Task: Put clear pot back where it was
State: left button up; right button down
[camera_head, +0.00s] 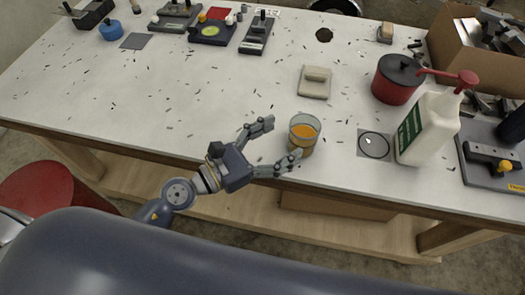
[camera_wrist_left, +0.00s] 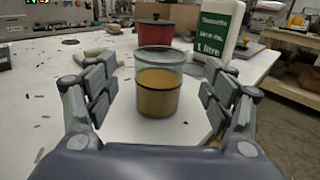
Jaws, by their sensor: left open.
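The clear pot (camera_head: 304,134) is a see-through cup with orange-brown liquid inside. It stands upright near the front edge of the table. My left gripper (camera_head: 284,141) is open, its two fingers on either side of the pot, with the near finger close to its base. In the left wrist view the pot (camera_wrist_left: 159,82) stands centred between the spread fingers (camera_wrist_left: 160,95), with gaps showing on both sides. A grey square with a black ring (camera_head: 374,144) lies on the table to the right of the pot. My right gripper is not in view.
The table (camera_head: 180,110) left of my gripper is mostly clear, with scattered dark bits.

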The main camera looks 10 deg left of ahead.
pick_arm(q)
jog(key=b+v, duration=0.1)
jog(key=v, duration=0.3)
jog(key=shift+f+b, duration=0.2)
jog(key=shift+b, duration=0.15)
jog(key=shift+s+a+r, duration=0.2)
jog(key=shift+s+a, duration=0.1)
jog(key=shift+s, duration=0.05)
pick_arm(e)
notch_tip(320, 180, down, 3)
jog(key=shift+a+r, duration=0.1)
pick_arm(q)
jog(key=shift+a, duration=0.1)
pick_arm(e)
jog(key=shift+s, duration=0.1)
